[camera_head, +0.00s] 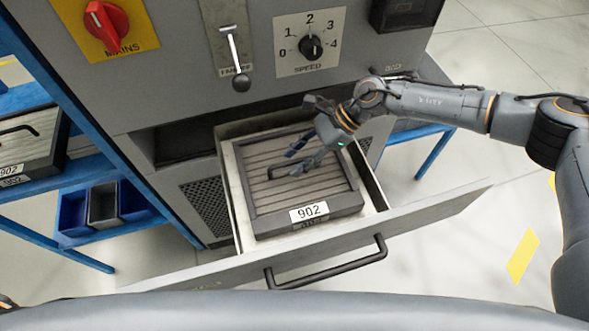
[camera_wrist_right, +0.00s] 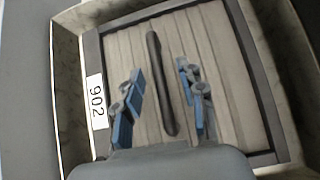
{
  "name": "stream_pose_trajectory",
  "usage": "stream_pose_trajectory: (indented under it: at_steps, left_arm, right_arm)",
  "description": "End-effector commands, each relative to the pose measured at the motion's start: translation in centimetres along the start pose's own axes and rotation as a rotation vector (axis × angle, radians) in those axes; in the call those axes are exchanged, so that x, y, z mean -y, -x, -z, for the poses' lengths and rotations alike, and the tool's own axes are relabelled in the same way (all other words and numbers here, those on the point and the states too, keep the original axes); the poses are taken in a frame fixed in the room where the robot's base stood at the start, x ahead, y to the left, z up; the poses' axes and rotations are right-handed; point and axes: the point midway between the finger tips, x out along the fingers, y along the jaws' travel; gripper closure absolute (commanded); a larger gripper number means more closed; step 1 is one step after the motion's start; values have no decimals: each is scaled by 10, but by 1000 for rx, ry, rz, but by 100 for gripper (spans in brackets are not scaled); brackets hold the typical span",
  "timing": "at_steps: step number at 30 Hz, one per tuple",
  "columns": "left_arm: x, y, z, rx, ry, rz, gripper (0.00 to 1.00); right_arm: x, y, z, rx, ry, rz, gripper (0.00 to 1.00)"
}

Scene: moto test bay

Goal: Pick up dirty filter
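The dirty filter (camera_head: 262,206) is a dark-framed square block with grey-brown pleats and a white 902 label. It lies flat in the open drawer (camera_head: 242,222), and it fills most of the wrist view (camera_wrist_right: 215,50). A dark bar handle (camera_wrist_right: 158,90) runs across its top. My right gripper (camera_head: 297,160) is over the filter at the handle. In the wrist view its blue-padded fingers (camera_wrist_right: 160,75) are spread, one on each side of the handle, with gaps between. My left gripper does not show.
The drawer front has a black handle (camera_head: 330,262) on the near side. The machine panel above carries a red mains knob (camera_head: 106,22), a lever (camera_head: 236,60) and a speed dial (camera_head: 311,47). Another 902 filter (camera_head: 30,150) lies on the blue rack at left, above small bins (camera_head: 103,205).

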Motion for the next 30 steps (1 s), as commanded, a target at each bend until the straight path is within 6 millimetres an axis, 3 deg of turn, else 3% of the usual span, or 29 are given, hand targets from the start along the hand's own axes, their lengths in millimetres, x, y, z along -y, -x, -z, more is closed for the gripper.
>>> stream_pose_trajectory:
  at_steps: [4, 11, 15, 17, 30]
  left_arm:
    - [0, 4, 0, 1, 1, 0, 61]
    - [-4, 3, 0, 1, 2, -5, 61]
    - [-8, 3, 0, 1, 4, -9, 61]
    - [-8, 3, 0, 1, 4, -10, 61]
    - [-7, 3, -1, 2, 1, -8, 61]
  right_arm:
    - [0, -12, 0, 0, -2, 0, 60]
    - [0, -13, 1, 0, -2, 0, 62]
    - [0, -12, 1, 0, -1, 0, 91]
    - [0, -12, 1, 0, -1, 0, 100]
    - [1, -11, -1, 3, 0, 2, 100]
